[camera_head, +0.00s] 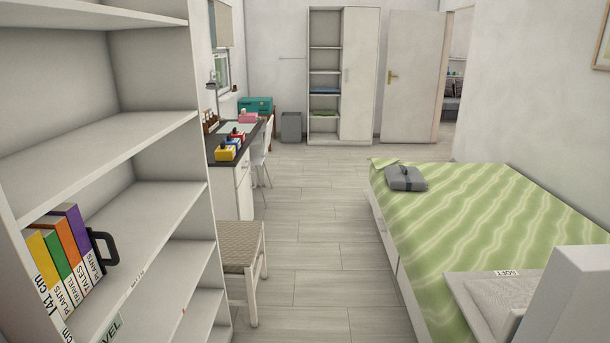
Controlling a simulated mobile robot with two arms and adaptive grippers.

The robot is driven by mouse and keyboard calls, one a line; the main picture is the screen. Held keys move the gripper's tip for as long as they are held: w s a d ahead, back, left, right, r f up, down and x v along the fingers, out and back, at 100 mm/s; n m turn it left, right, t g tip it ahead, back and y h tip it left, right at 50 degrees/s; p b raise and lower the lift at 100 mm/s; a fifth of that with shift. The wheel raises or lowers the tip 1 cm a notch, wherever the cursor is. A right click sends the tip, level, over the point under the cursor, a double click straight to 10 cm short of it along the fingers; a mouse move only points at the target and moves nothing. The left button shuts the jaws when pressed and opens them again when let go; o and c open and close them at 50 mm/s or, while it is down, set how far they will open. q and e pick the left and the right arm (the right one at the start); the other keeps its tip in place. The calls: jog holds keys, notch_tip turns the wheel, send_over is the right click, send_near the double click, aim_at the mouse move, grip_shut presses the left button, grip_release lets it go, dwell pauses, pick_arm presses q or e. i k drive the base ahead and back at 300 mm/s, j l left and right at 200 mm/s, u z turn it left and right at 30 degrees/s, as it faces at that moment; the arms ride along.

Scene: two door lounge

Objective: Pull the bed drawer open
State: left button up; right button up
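The bed (490,210) stands at the right under a green wavy-striped cover. Its low white side faces the aisle, and drawer fronts (384,232) show there as a narrow strip seen at a steep angle. They look flush with the bed side, though the angle makes this hard to judge. I cannot make out a handle. The near end of the bed side is cut off by the frame's lower edge. Neither of my grippers is in view.
A white bookshelf (160,130) fills the left. A stool (241,250) stands beside it, with a desk (240,140) and chair (258,155) beyond. The grey plank floor (325,240) between stool and bed is clear. A wardrobe (360,80) and open door (414,80) are at the back.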

aim_at(391, 250)
jog(key=i, duration=2.3)
jog(key=i+l+u, duration=0.2)
jog(key=i, duration=0.3)
jog(key=i+u, duration=0.15)
jog(key=i, duration=0.4)
jog(key=i+l+u, duration=0.2)
jog(key=i, duration=0.25)
jog(key=i+l+u, duration=0.2)
jog(key=i+l, duration=0.2)
jog(key=i+l+u, duration=0.75)
jog(key=i+l, duration=0.2)
